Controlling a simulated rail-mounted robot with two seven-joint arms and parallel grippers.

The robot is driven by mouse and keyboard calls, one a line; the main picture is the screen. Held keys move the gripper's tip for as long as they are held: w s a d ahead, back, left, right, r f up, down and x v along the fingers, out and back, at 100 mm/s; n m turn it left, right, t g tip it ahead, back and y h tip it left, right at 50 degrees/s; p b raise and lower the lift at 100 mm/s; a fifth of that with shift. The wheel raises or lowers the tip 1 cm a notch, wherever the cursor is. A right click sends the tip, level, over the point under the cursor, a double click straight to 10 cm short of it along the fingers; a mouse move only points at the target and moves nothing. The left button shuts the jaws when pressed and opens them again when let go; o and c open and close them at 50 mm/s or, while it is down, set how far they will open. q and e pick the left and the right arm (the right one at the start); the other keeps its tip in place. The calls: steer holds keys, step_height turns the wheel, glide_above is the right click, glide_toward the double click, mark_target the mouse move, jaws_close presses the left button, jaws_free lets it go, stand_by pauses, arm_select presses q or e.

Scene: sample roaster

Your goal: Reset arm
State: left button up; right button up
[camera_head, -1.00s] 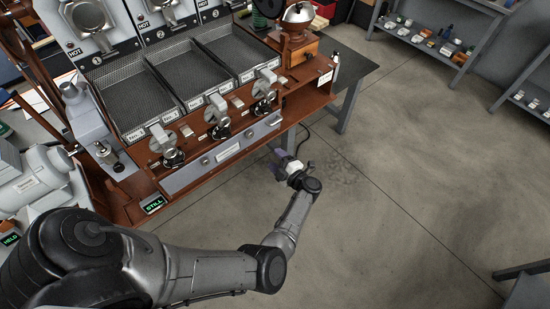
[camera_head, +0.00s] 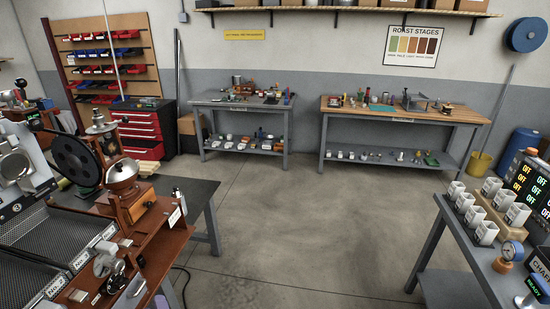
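Neither of my arms nor their grippers shows in the head view now. The sample roaster (camera_head: 150,252) stands at the lower left, partly cut off by the frame. Its wooden front carries metal knobs, and dark mesh trays (camera_head: 62,238) lie behind them. A hand grinder with a metal bowl (camera_head: 121,175) sits on the roaster's wooden top, beside a black spoked wheel (camera_head: 75,158).
Two workbenches with lower shelves stand at the back: a grey one (camera_head: 240,104) and a wood-topped one (camera_head: 400,113). A grey table (camera_head: 452,232) at the right holds white cups and a gauge. Bare concrete floor (camera_head: 310,215) lies between.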

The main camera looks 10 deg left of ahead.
arm_select(q)
steer(key=s+d+f+m+g+h, duration=0.1)
steer(key=s+d+m+h, duration=0.3)
steer(key=d+m+h, duration=0.3)
steer(key=s+d+f+m+g+h, duration=0.1)
steer(key=s+d+m+h, duration=0.3)
steer(key=d+m+h, duration=0.25)
steer(key=s+d+m+g, duration=0.3)
steer(key=s+d+g, duration=0.1)
steer(key=s, duration=0.7)
steer(key=s+d+m+g, duration=0.3)
steer(key=s+d+g, duration=0.2)
steer(key=s, duration=0.6)
step_height(320, 180, up, 34)
steer(key=s+p, duration=0.1)
steer(key=p, duration=3.3)
step_height(320, 180, down, 74)
steer(key=b, duration=7.4)
steer(key=shift+a+f, duration=0.15)
steer(key=shift+a, duration=0.1)
steer(key=shift+s, duration=0.1)
